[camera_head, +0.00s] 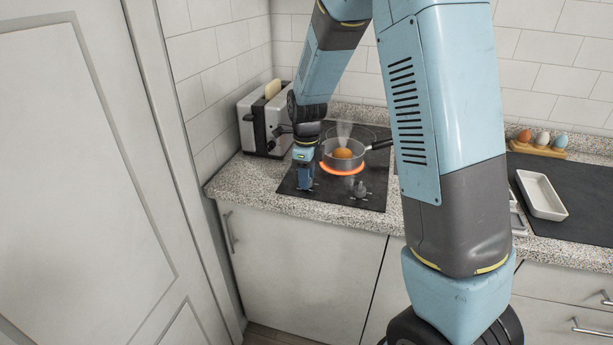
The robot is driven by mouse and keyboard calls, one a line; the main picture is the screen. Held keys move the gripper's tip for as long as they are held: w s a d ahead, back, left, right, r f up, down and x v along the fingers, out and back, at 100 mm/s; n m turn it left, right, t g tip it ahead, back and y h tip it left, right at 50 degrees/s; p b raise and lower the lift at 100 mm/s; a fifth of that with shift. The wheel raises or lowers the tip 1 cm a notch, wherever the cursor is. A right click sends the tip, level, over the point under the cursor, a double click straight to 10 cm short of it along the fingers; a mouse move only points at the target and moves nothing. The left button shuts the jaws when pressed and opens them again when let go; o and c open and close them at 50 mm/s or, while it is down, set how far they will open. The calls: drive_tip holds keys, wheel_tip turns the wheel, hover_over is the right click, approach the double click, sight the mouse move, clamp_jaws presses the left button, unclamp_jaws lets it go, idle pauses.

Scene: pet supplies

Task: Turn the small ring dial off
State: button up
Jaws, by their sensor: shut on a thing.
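A black hob (378,199) is set in the speckled counter. One dial (360,189) stands free at the hob's front, right of my gripper. My gripper (304,187) points down at the hob's front left, left of the pan and apart from it. It is shut on a dial there, which the fingers mostly hide. I cannot make out that dial's setting.
A toaster (252,128) with bread stands close left of my arm. The pan's handle (380,144) points right, toward my upper arm links. Eggs in a wooden holder (540,149) and a white dish (541,196) are far right. Tiled walls bound the back and left.

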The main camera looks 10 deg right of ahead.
drive_tip(key=n, duration=0.3)
drive_tip(key=shift+n, duration=0.4)
drive_tip(key=n, duration=0.3)
drive_tip(key=shift+n, duration=0.3)
drive_tip(key=n, duration=0.4)
drive_tip(key=shift+w+r+n, duration=0.1)
drive_tip(key=shift+n, duration=0.2)
drive_tip(key=n, duration=0.3)
drive_tip(key=shift+n, duration=0.3)
drive_tip(key=n, duration=1.1)
drive_tip(key=shift+n, duration=0.4)
drive_tip(key=o, duration=1)
drive_tip(key=shift+o, duration=0.2)
